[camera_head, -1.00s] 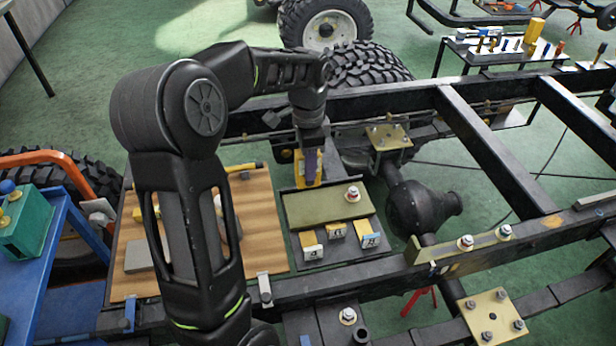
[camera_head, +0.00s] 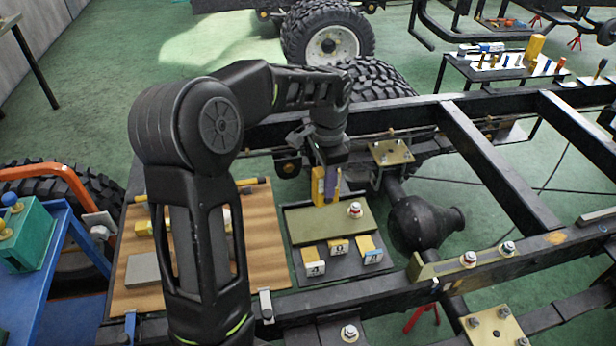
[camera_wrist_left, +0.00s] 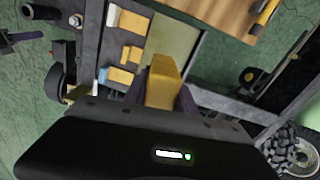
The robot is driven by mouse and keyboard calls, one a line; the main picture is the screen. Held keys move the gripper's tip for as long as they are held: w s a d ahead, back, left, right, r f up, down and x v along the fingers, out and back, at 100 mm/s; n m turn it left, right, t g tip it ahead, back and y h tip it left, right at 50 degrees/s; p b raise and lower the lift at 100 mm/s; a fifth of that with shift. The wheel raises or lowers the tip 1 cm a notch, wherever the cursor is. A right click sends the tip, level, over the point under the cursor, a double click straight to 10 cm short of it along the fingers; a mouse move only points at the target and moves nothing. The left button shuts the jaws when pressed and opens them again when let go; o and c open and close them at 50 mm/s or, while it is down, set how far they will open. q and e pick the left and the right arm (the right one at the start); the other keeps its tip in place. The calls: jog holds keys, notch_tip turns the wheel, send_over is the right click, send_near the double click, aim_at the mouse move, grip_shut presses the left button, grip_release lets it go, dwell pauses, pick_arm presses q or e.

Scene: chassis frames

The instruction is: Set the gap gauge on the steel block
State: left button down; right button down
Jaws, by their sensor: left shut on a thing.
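My left gripper (camera_head: 326,186) is shut on a yellow block, the gap gauge (camera_head: 317,186), at the far edge of a dark tray. The gauge stands out between the fingers in the left wrist view (camera_wrist_left: 164,82). I cannot tell whether it touches the tray. A plain grey block that looks like the steel block (camera_head: 146,270) lies on the wooden board to the left, partly hidden by my left arm. My right gripper is out of view.
The tray (camera_head: 296,272) has an olive plate (camera_head: 310,222) with a red-and-white bolt-like piece (camera_head: 355,210) on it. The wooden board (camera_head: 262,235) also carries yellow-and-black tools. Dark chassis rails (camera_head: 480,160) surround the tray and board. A blue cart (camera_head: 60,262) stands at left.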

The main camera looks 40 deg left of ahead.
pick_arm(q)
jog(key=w+d+f+n, duration=0.1)
jog(key=w+d+n, duration=0.1)
jog(key=d, duration=0.6)
jog(key=w+d+f+n, duration=0.2)
jog(key=d+n, duration=0.2)
jog(key=d, duration=0.4)
jog(key=shift+d, duration=0.2)
